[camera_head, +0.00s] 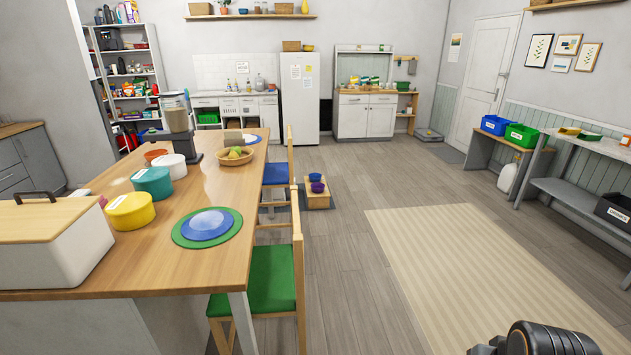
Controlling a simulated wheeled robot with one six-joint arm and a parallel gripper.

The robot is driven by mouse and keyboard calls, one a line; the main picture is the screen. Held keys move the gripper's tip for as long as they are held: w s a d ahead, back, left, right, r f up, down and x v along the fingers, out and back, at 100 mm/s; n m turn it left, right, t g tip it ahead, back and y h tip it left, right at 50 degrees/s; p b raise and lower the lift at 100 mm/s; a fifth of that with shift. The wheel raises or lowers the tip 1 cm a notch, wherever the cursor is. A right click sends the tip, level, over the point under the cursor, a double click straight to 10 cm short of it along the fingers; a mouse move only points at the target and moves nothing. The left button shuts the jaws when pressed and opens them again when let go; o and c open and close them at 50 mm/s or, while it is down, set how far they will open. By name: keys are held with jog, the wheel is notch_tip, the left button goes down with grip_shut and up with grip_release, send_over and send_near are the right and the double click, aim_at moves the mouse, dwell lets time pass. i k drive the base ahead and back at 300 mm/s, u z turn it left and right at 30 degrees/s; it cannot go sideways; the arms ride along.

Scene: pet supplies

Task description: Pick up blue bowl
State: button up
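A small blue bowl (315,177) sits on a low wooden stand (319,201) on the floor, just right of the chairs, in the head view. A purple bowl (318,187) sits on the same stand, nearer to me, and overlaps the blue bowl's lower edge in the picture. A dark rounded part of my arm shows at the bottom right corner, far from the stand. My gripper's fingers are not visible.
A long wooden table (230,185) with canisters, a fruit bowl (235,156) and a blue plate (207,224) fills the left. A green-seated chair (270,280) and a blue-seated chair (276,173) stand along it. A striped rug (490,270) and open floor lie right of the stand.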

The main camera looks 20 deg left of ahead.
aim_at(314, 176)
jog(key=i, duration=4.3)
jog(key=u, duration=0.1)
jog(key=i, duration=2.45)
jog(key=u, duration=0.35)
jog(key=i, duration=2.2)
jog(key=u, duration=1.1)
jog(key=i, duration=1.05)
jog(key=u, duration=2.1)
jog(key=i, duration=1.1)
jog(key=u, duration=0.6)
